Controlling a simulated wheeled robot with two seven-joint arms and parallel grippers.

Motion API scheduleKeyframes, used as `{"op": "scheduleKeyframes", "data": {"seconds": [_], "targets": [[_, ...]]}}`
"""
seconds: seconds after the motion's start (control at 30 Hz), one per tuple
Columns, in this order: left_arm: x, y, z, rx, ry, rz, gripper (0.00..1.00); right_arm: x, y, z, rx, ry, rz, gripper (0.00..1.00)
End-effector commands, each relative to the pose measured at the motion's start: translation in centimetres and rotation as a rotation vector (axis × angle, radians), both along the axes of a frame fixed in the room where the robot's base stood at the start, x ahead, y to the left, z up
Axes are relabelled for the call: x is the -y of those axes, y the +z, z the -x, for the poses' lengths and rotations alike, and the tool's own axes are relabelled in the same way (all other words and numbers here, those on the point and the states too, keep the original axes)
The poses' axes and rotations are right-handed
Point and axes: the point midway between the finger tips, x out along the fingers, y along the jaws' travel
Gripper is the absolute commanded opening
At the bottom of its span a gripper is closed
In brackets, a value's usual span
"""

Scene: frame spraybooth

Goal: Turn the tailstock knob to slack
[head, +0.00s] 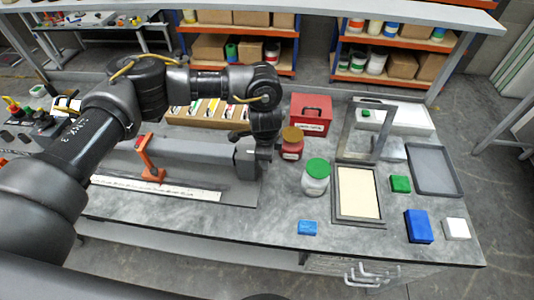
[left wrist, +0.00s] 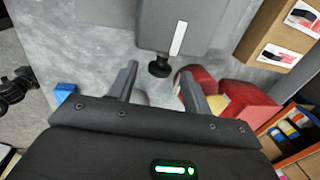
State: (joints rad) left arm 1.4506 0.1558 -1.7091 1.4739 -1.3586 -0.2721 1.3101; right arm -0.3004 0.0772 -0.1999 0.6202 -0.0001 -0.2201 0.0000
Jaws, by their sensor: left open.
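The tailstock (head: 246,158) is a grey block at the right end of the grey machine bed; in the left wrist view its grey face (left wrist: 195,22) has a white stripe. A short black knob (left wrist: 159,68) sticks out from that face. My left gripper (left wrist: 158,74) is open, with one finger on each side of the knob near the fingertips; I see no clear contact. In the head view my left gripper (head: 264,146) is beside the tailstock and hides the knob. A dark jointed shape at the left edge of the wrist view looks like part of my right arm.
A red jar (head: 292,151) and a green-lidded jar (head: 316,184) stand close right of the gripper. A red box (head: 311,101) is behind them. A frame with a cream panel (head: 358,193) lies farther right. A blue block (head: 307,228) is near the front edge, with clear bench around it.

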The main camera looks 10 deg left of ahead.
Motion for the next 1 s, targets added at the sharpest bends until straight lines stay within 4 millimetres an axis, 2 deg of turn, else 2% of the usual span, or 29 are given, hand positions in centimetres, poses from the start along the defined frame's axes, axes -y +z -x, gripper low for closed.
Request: {"op": "scheduleKeyframes", "data": {"seconds": [0.2,0.47,0.8,1.0], "targets": [[0.0,-1.4,-0.2,0.001,-0.002,-0.001,0.49,0.1,0.5,0.0,0.000,0.000,0.001,0.00],[0.0,-1.6,-0.3,0.002,-0.001,0.000,0.49,0.3,0.4,0.0,0.000,0.001,0.003,0.00],[0.0,-1.5,-0.3,0.001,-0.001,0.000,0.06,0.3,0.4,0.0,0.000,0.001,0.004,0.00],[0.0,-1.5,-0.2,0.012,-0.001,0.001,0.06,0.3,0.5,0.0,0.000,0.001,0.004,0.00]]}}
